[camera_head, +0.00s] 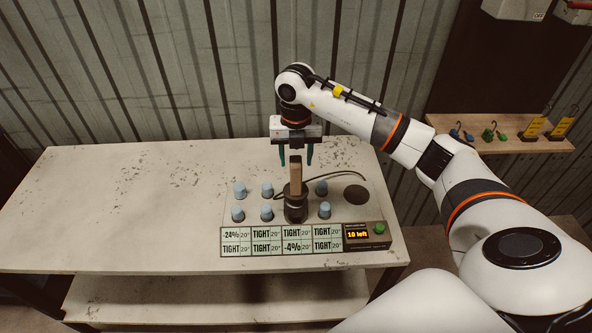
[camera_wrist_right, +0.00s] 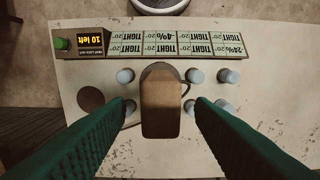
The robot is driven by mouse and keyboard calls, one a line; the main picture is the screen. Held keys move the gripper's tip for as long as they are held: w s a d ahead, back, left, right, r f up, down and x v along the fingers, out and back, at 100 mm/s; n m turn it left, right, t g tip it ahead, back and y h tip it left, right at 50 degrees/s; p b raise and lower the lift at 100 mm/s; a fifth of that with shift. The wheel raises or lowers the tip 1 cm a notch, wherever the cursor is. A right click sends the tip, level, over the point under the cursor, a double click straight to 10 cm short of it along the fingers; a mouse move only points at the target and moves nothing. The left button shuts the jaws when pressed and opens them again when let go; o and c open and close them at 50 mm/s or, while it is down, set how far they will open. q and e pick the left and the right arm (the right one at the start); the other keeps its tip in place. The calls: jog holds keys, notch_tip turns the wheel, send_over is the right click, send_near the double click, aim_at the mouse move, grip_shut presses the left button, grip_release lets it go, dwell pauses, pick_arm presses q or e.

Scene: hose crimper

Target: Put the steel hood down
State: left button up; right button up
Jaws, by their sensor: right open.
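The steel hood (camera_head: 296,208) is a dark cylinder with an upright wooden handle (camera_head: 296,174). It stands upright among the pale blue caps, at the third place from the left in the near row. My right gripper (camera_head: 296,156) is open, its green fingers pointing down on either side of the handle's top. In the wrist view the handle (camera_wrist_right: 161,108) is between the fingers, with a gap visible on each side. The handle hides most of the hood there. Whether anything is under the hood is hidden. My left gripper is not in view.
Several blue caps (camera_head: 240,189) stand around the hood. A dark round spot (camera_head: 355,194) lies right of them. A label panel (camera_head: 282,240) and a display box (camera_head: 367,236) reading "10 left" line the front. A thin cable curves behind. The table's left side (camera_head: 120,210) is clear.

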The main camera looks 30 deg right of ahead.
notch_tip(320, 180, up, 7)
jog(key=shift+r+b, duration=0.15)
jog(key=shift+b, duration=0.7)
